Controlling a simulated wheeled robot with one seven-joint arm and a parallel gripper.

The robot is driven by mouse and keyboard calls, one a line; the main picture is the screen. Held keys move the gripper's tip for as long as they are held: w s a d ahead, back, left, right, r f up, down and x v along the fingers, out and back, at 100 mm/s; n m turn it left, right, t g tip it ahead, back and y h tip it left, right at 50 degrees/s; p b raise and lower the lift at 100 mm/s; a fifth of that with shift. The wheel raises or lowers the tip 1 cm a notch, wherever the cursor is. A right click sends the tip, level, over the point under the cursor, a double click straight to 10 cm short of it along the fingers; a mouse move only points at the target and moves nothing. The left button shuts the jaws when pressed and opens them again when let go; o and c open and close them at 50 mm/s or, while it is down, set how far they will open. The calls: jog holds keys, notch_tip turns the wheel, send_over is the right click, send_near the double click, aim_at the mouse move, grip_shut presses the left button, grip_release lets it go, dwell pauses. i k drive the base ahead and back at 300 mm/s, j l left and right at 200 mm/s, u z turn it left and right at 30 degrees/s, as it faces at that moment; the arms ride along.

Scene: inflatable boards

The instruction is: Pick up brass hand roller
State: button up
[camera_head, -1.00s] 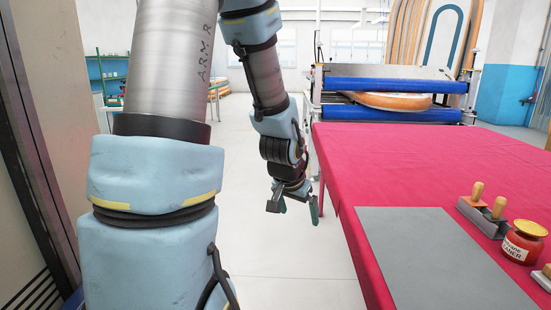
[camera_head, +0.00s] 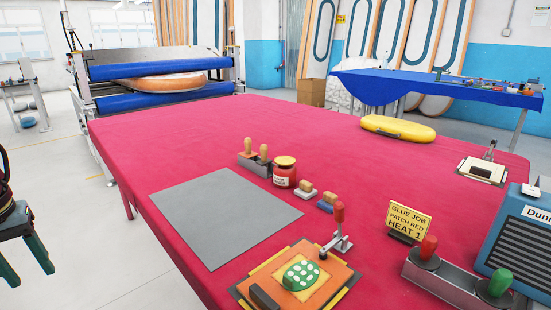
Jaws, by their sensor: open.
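My gripper (camera_head: 28,270) is at the left edge of the head view, its two fingers apart and empty, off the left side of the red-covered table (camera_head: 150,150). I cannot make out a brass roller for certain. Two upright wooden handles (camera_head: 263,153) stand in a grey metal holder (camera_head: 258,168) on the table, behind the grey mat. They may belong to hand rollers; their lower ends are hidden in the holder and no brass shows.
The grey mat (camera_head: 225,215) is bare. An orange board (camera_head: 270,285) with a green dotted piece, a sign (camera_head: 405,222) and a blue heater box (camera_head: 520,245) crowd the right.

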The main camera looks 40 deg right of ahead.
aim_at(264, 161)
jog(key=i+z, duration=0.15)
jog(key=z, duration=0.3)
jog(key=i+z, duration=0.2)
jog(key=z, duration=0.25)
jog(key=i+j+z, duration=0.35)
jog(key=i+j, duration=0.65)
